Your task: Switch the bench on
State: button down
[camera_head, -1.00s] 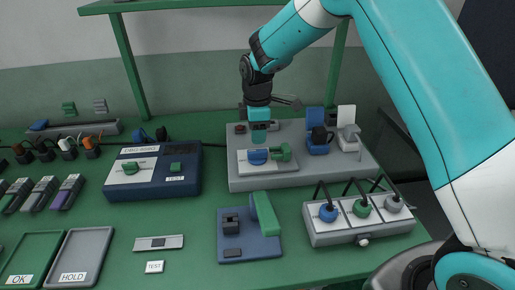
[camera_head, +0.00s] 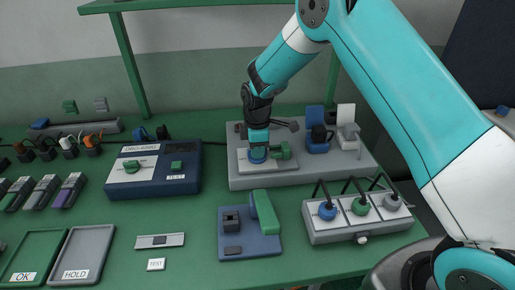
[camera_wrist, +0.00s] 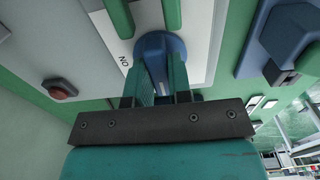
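The bench's grey panel (camera_head: 238,182) stands at the back centre. On it, a light plate (camera_head: 287,166) carries a round blue knob (camera_head: 257,158) and a green knob or handle (camera_head: 284,150). My gripper (camera_head: 258,146) points down at the blue knob. In the wrist view, the two teal fingers of my gripper (camera_wrist: 160,84) stand on either side of the raised grip of the blue knob (camera_wrist: 158,48). Whether they press on it is unclear. An "ON" label (camera_wrist: 124,61) is printed beside the knob. A red button (camera_wrist: 60,89) sits on the panel.
A dark blue box (camera_head: 153,184) with a green knob stands left of the panel. A blue fixture with a green lever (camera_head: 264,212) lies in front. A grey block with three capped cables (camera_head: 340,234) is at right. A green shelf post (camera_head: 131,70) rises behind.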

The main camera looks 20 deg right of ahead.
jog(key=shift+m, duration=0.3)
jog(key=m, duration=1.3)
jog(key=shift+b, duration=0.3)
jog(key=shift+m, duration=2.1)
jog(key=shift+w+r, duration=0.1)
jog(key=c, duration=1)
grip_release()
jog(key=shift+c, duration=0.2)
notch_tip(320, 180, up, 17)
jog(key=b, duration=0.1)
jog(key=shift+r+b, duration=0.15)
jog(key=shift+b, duration=0.25)
